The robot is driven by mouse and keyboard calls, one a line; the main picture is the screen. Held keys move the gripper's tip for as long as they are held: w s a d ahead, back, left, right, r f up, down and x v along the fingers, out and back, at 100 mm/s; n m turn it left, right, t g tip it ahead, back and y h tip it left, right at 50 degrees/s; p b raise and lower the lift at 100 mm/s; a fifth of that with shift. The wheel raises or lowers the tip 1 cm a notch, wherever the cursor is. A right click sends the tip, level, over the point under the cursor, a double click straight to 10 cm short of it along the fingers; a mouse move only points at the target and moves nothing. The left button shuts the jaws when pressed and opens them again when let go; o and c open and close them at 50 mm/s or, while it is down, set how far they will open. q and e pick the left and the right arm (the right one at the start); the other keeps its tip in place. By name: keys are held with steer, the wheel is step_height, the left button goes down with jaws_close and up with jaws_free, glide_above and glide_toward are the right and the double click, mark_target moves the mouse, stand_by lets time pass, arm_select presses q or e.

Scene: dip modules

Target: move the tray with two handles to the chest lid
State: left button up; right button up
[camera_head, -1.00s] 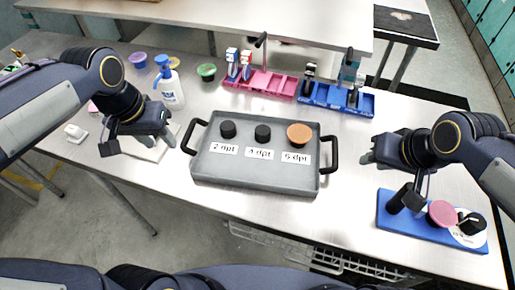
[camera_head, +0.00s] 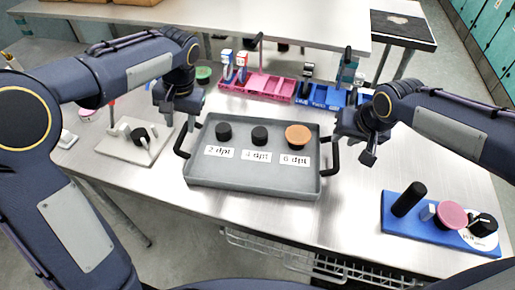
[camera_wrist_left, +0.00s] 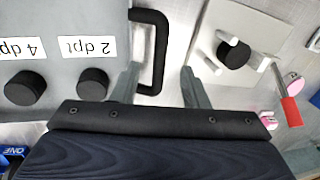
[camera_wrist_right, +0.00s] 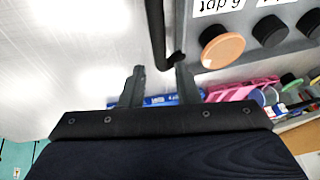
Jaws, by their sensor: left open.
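The grey tray (camera_head: 250,182) lies flat on the metal table, with a black loop handle at each end and black and orange knobs beside dpt labels. My left gripper (camera_head: 178,122) is open above the left handle (camera_head: 183,140). In the left wrist view the outer bar of this handle (camera_wrist_left: 162,50) shows between the spread fingers (camera_wrist_left: 160,84). My right gripper (camera_head: 352,145) is open beside the right handle (camera_head: 333,160). In the right wrist view that handle (camera_wrist_right: 155,30) lines up between the fingers (camera_wrist_right: 160,80). I cannot make out a chest lid.
A white board with a black knob (camera_head: 137,140) lies left of the tray. Pink (camera_head: 262,86) and blue (camera_head: 322,97) racks stand behind it. A blue board with pink and black parts (camera_head: 435,225) lies at right. The table in front of this board's left side is bare.

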mark_target(181, 135)
arm_select(q)
steer(key=f, duration=0.3)
steer(key=a+f, duration=0.1)
steer(key=f, duration=0.2)
steer(key=shift+w+a+f, duration=0.1)
steer(key=shift+a+f, duration=0.05)
steer(key=shift+f, duration=0.1)
arm_select(e)
steer(key=x, duration=0.6)
steer(key=shift+w+f, duration=0.15)
steer(key=shift+f, duration=0.1)
arm_select(q)
steer(key=shift+c, duration=0.3)
arm_select(e)
steer(key=shift+c, duration=0.3)
arm_select(q)
steer(key=c, duration=0.5)
arm_select(e)
steer(key=c, duration=0.5)
arm_select(q)
jaws_close()
arm_select(e)
jaws_close()
arm_select(q)
steer(key=shift+r, duration=0.1)
